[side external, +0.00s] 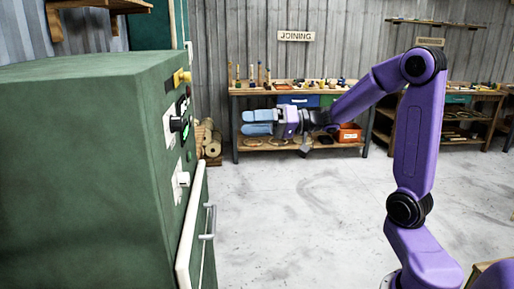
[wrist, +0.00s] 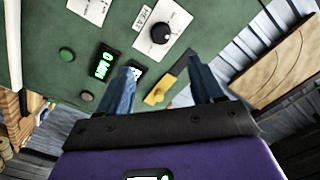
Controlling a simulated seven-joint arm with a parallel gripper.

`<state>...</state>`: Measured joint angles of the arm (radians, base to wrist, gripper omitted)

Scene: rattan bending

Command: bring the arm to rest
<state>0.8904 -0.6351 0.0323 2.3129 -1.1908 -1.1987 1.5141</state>
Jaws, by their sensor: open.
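My gripper (side external: 247,122) has two blue fingers pointing left, toward the green cabinet. It hangs in the air to the right of the cabinet, with nothing between the fingers. In the wrist view my gripper (wrist: 163,70) shows its two fingers spread apart in front of the cabinet's control panel. My purple arm is raised and bent at the right of the side view.
The green cabinet (side external: 85,150) has a closed white-edged door (side external: 190,235) with a bar handle (side external: 207,222). Its panel carries a black dial (wrist: 163,33), a lit green display (wrist: 104,64) and a yellow switch (wrist: 155,96). A workbench (side external: 235,128) stands behind. The floor (side external: 300,215) between is clear.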

